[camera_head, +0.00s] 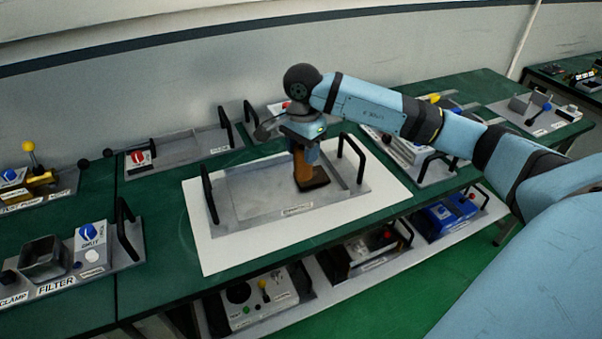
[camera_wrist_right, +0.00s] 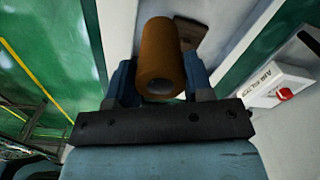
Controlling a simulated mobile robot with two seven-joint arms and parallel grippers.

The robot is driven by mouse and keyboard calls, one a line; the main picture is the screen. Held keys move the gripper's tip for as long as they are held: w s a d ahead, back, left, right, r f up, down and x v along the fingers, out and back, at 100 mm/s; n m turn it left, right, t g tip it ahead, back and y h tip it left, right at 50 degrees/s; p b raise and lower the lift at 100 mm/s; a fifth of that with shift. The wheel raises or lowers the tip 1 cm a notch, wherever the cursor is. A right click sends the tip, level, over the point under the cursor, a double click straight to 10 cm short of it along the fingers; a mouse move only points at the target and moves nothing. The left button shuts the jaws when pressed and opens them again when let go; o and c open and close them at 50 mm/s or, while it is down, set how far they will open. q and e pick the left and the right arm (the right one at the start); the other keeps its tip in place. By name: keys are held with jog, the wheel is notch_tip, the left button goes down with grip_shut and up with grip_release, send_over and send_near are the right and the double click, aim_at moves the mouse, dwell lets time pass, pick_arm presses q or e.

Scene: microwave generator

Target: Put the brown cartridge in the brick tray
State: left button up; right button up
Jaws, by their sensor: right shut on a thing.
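The brown cartridge (camera_head: 302,172) is an orange-brown cylinder held upright under my right gripper (camera_head: 305,150) in the head view. In the right wrist view the cartridge (camera_wrist_right: 160,58) sits between the two blue fingers of my right gripper (camera_wrist_right: 160,80), which is shut on it. The brick tray (camera_head: 250,201) is a grey metal tray with black handles at both ends. The cartridge is over the tray's right part, with a dark brown patch at its foot. I cannot tell whether it touches the tray floor. My left gripper is not in view.
The tray stands on a white mat (camera_head: 222,253) on a green bench. A filter module (camera_head: 62,262) is at the left, and a module with a red knob (camera_head: 140,158) is behind. More modules sit on a lower shelf. The tray's left part is clear.

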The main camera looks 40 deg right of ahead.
aim_at(302, 175)
notch_tip(302, 175, down, 8)
jog(key=shift+r+p, duration=0.2)
jog(key=shift+p, duration=0.1)
jog(key=shift+f, duration=0.25)
jog(key=shift+f, duration=0.25)
jog(key=o, duration=0.9)
jog(key=shift+o, duration=0.2)
jog(key=shift+r, duration=0.1)
